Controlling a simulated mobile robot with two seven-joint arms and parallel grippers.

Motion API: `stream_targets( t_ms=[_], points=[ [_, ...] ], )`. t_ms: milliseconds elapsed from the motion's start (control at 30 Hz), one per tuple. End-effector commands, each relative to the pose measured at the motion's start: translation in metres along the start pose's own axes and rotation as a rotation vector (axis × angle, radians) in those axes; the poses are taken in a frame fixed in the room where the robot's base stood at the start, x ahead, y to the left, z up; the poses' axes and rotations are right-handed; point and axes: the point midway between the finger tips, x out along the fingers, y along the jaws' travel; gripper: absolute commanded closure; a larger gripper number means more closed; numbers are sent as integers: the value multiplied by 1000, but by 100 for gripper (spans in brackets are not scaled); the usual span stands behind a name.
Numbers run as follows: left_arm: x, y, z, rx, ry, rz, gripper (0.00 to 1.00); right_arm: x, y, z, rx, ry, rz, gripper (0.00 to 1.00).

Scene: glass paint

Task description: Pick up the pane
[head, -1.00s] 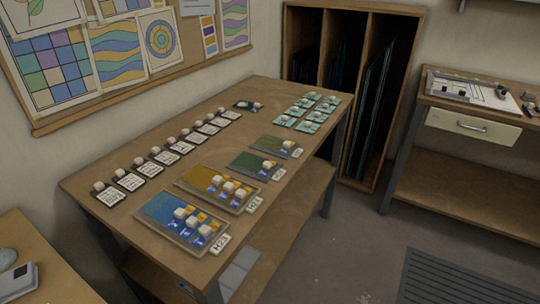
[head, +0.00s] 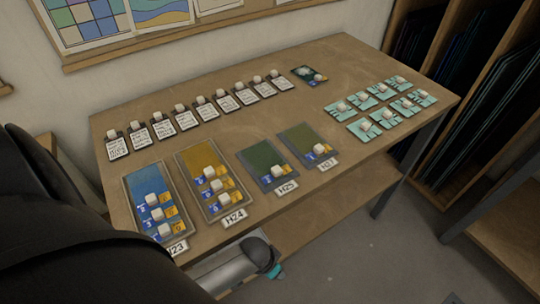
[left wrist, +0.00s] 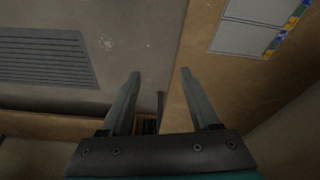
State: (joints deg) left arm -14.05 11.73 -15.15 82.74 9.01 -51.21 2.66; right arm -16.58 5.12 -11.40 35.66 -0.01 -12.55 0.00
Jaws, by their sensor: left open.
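Which one is the task's pane, I cannot tell. In the left wrist view my left gripper (left wrist: 160,73) is open and empty, over floor and a wooden edge. Pale grey panels (left wrist: 262,12) lie on a wooden surface there, beyond the fingers. My right gripper is not in view.
The wooden table (head: 240,115) also holds a row of labelled cards (head: 200,109), a dark card (head: 308,75) and several small teal pieces (head: 385,92). A rack (head: 470,100) stands at the right. A floor grate (left wrist: 45,60) shows in the wrist view.

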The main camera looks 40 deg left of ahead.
Motion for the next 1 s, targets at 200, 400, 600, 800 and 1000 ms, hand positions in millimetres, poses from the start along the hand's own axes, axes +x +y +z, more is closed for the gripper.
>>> stream_targets(
  t_ms=[200,400,600,800,1000],
  points=[
    [-84,19,-67,47,56,51,38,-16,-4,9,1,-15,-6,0],
    [-156,39,-100,111,88,92,38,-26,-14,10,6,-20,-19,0],
    [-230,59,-124,221,115,134,38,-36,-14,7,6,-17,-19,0],
    [-263,65,-143,352,83,161,38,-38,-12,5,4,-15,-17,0],
    [-274,46,-164,423,10,143,38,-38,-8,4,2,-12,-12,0]
  ],
)
